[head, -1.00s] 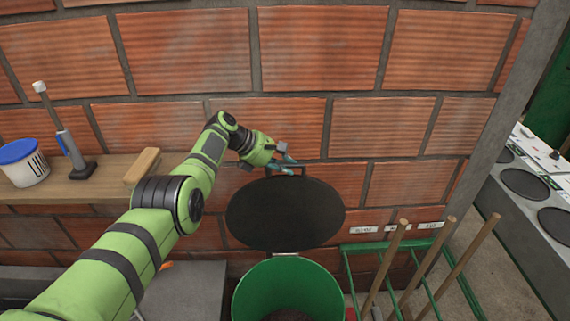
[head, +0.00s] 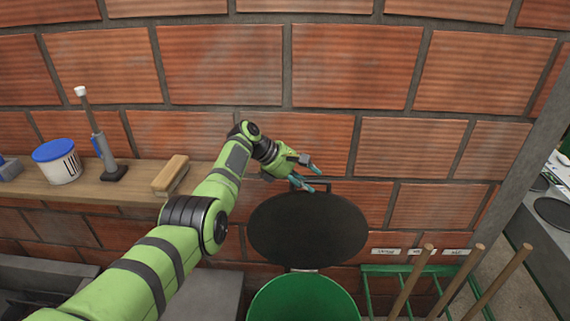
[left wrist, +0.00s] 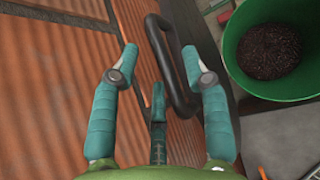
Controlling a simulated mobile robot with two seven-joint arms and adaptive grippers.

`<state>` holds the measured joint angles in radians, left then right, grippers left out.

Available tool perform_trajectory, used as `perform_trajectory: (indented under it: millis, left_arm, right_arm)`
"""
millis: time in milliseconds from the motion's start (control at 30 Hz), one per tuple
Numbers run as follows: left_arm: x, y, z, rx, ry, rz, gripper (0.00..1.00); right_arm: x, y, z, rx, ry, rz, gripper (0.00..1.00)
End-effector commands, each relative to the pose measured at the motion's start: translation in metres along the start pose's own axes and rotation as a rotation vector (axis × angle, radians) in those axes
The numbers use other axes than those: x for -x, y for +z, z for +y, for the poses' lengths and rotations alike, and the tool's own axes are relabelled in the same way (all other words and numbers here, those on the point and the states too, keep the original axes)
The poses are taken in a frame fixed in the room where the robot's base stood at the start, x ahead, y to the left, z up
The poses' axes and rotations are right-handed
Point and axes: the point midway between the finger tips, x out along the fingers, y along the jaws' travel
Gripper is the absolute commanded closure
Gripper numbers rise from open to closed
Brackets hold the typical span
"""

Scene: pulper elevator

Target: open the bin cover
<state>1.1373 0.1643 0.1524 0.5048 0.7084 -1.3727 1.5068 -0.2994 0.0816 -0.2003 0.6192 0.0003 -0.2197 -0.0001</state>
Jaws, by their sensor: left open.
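The round black bin cover (head: 308,230) stands raised against the brick wall, behind the green bin (head: 302,300). Its dark handle (head: 312,186) is at its top edge; the handle also shows in the left wrist view (left wrist: 172,66) as a dark loop. My left gripper (head: 313,178) is open, with its teal fingers at the handle. In the left wrist view my left gripper (left wrist: 165,60) has its fingertips spread on either side of the handle, not closed on it. The bin (left wrist: 268,50) shows dark granular contents there. My right gripper is not in view.
A wooden shelf (head: 95,190) at left holds a blue-lidded tub (head: 57,162), a tool on a stand (head: 98,140) and a brush (head: 171,174). A green rack (head: 400,270) with wooden handles stands right of the bin.

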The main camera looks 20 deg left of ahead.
Motion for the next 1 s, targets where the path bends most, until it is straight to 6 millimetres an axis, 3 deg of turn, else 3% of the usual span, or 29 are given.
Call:
perform_trajectory:
  millis: [533,700,1000]
  left_arm:
    - [0.09,0.0,-0.001,0.0,0.0,0.005,0.54]
    - [0.101,0.0,-0.002,0.0,-0.002,0.004,0.54]
    - [0.102,0.0,-0.002,0.0,-0.002,0.004,0.54]
  right_arm:
    - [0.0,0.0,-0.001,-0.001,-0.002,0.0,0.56]
    - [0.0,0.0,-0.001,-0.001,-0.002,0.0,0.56]
    - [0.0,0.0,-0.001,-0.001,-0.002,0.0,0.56]
